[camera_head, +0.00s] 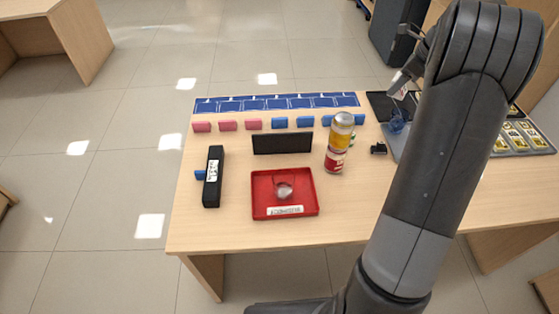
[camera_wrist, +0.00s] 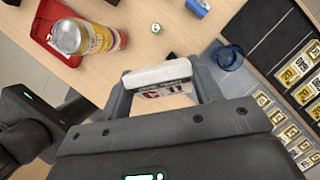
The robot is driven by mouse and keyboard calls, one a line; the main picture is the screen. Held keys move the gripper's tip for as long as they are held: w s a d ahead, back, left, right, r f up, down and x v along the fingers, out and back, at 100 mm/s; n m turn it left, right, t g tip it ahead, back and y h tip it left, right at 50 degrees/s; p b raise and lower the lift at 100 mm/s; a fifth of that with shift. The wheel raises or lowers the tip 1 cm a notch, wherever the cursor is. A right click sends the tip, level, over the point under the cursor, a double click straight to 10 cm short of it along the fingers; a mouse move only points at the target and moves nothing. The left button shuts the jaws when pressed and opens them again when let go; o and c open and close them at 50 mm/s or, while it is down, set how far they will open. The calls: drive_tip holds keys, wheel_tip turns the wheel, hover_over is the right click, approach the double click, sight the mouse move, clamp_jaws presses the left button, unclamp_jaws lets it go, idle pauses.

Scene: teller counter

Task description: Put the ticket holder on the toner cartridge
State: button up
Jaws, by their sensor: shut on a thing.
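My gripper (camera_wrist: 163,88) is shut on a white block with a dark and red printed face, which I take to be the ticket holder (camera_wrist: 158,74). In the head view the ticket holder (camera_head: 399,84) is raised above the far right part of the counter, partly hidden by my arm. The toner cartridge appears to be the long black box (camera_head: 213,180) with a white label, lying on the left side of the counter. My gripper is far from it, and the box's top looks bare. It is not visible in the wrist view.
A red tray (camera_head: 256,206) holds a grey object. A tall can (camera_head: 339,143) and a black panel (camera_head: 282,143) stand behind it. Pink and blue blocks line the back. A blue cup (camera_wrist: 228,57) and a banknote tray (camera_head: 522,137) are at right.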

drive_tip(key=w+a+n+g+y, duration=0.15)
drive_tip(key=a+n, duration=0.45)
drive_tip(key=a, duration=1.7)
drive_tip(key=n+g, duration=0.3)
drive_tip(key=n, duration=0.3)
hover_over(205, 172)
drive_tip(key=shift+h, duration=0.45)
drive_tip(key=f, duration=1.8)
drive_tip(key=shift+d, duration=0.2)
drive_tip(key=shift+a+f, duration=0.1)
drive_tip(key=shift+a, duration=0.1)
drive_tip(key=shift+f, duration=1.95)
drive_tip(key=shift+f, duration=0.1)
